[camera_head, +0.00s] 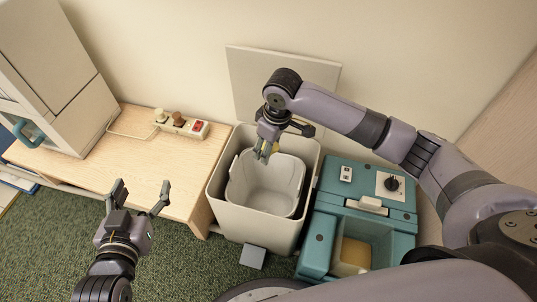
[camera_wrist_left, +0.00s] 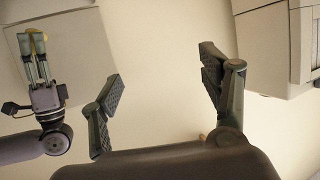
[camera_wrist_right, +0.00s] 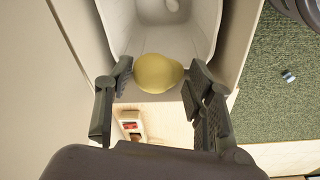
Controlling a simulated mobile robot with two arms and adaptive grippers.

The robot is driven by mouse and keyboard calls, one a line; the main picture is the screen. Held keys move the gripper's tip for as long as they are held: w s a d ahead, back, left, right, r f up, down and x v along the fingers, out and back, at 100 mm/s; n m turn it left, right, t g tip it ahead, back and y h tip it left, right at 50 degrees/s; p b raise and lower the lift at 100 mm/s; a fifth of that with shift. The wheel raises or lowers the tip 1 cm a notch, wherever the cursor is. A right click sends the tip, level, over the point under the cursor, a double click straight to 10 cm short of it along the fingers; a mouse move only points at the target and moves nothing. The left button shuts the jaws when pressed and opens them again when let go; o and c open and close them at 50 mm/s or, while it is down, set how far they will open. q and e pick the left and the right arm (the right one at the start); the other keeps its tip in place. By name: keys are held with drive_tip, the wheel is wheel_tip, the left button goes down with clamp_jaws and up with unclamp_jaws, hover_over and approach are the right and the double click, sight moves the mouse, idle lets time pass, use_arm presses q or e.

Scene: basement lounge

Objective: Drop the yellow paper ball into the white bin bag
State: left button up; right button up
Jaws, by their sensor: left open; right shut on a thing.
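The yellow paper ball (camera_wrist_right: 157,74) sits between the fingers of my right gripper (camera_head: 264,154), which is shut on it. In the head view only a bit of the yellow ball (camera_head: 276,147) shows behind the fingers. It also shows at the fingertips in the left wrist view (camera_wrist_left: 38,42). The white bin bag (camera_head: 268,198) lines the open bin, and its mouth faces up. My right gripper hangs over the back left part of that mouth, pointing down. My left gripper (camera_head: 141,190) is open and empty, left of the bin, in front of the wooden bench.
The pale bin (camera_head: 247,222) stands between the wooden bench (camera_head: 120,180) and a teal cart (camera_head: 402,212). A power strip (camera_head: 181,125) lies on the bench. The bin's lid (camera_head: 243,85) stands up against the wall. A small grey pedal (camera_head: 252,256) juts out at the front.

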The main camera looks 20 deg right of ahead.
wheel_tip(320, 180, down, 2)
drive_tip(key=shift+a+f+n+p, duration=0.1)
drive_tip(key=shift+f+n+p, duration=0.1)
drive_tip(key=shift+n+p, duration=0.85)
use_arm(q)
drive_tip(key=s+a+f+g+y+p, duration=0.1)
drive_tip(key=s+a+f+g, duration=0.2)
drive_tip(key=s+f+g, duration=0.35)
drive_tip(key=s+a+f+g+y+p, duration=0.1)
drive_tip(key=s+a+f+g+y, duration=0.2)
drive_tip(key=s, duration=0.6)
drive_tip(key=w+d+r+t+h+b, duration=0.2)
drive_tip(key=w+d+r+t, duration=0.15)
drive_tip(key=w, duration=0.35)
drive_tip(key=w+d+r+t+h+b, duration=0.1)
drive_tip(key=w+d+r+t+h, duration=0.1)
drive_tip(key=w+r+t, duration=0.4)
wheel_tip(320, 180, up, 14)
drive_tip(key=w+d+t+h+b, duration=0.2)
drive_tip(key=w+t+b, duration=0.1)
drive_tip(key=t, duration=0.4)
drive_tip(key=shift+d+t+h+b, duration=0.3)
drive_tip(key=shift+t+h+b, duration=0.1)
use_arm(e)
wheel_tip(320, 180, down, 10)
drive_tip(key=n, duration=0.2)
drive_tip(key=shift+s+r, duration=0.2)
drive_tip(key=shift+s, duration=0.15)
